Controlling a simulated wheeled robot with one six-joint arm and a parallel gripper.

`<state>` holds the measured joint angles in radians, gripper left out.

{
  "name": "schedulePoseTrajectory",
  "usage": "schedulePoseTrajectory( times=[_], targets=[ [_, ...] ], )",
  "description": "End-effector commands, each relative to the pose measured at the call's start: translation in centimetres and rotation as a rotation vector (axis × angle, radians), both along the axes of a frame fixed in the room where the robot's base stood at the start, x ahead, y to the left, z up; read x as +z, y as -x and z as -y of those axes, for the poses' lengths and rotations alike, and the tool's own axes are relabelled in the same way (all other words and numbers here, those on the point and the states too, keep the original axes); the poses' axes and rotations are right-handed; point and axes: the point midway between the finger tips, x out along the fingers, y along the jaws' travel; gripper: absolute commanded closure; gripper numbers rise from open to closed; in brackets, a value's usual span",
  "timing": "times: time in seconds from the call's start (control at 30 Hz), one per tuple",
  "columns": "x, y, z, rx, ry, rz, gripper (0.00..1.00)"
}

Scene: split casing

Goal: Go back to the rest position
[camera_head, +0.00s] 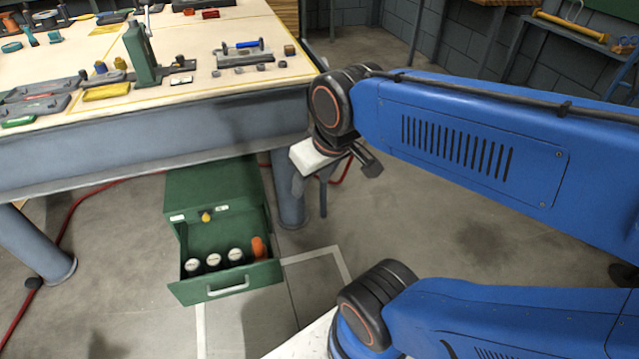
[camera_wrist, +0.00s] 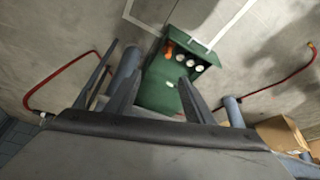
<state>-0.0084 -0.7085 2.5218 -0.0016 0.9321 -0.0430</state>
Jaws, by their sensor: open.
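My gripper (camera_head: 335,163) hangs in the air just off the table's right end, in the head view. It is open, and nothing shows between its fingers. My blue arm reaches in from the right to hold it there. In the wrist view the fingers stand apart, with the floor and a green drawer cabinet beyond them.
A workbench (camera_head: 250,112) with tools and parts fills the upper left. Below it stands the green cabinet (camera_head: 212,185) with its drawer (camera_head: 268,273) pulled out, holding several white-topped cylinders and an orange item (camera_head: 258,247). A red hose (camera_head: 62,240) lies on the floor. Floor right of the drawer is clear.

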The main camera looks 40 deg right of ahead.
Motion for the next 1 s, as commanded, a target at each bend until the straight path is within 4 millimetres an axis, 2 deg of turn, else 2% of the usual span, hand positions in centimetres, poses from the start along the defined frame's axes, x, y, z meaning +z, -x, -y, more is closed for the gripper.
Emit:
schedulePoseTrajectory(
  times=[0.1, 0.23, 1.0],
  targets=[
    [0.2, 1.5, 0.1, -0.029, -0.011, 0.013, 0.52],
    [0.3, 2.2, 0.1, -0.044, -0.016, 0.018, 0.52],
    [0.3, 2.3, 0.1, -0.045, -0.017, 0.018, 0.52]
  ],
)
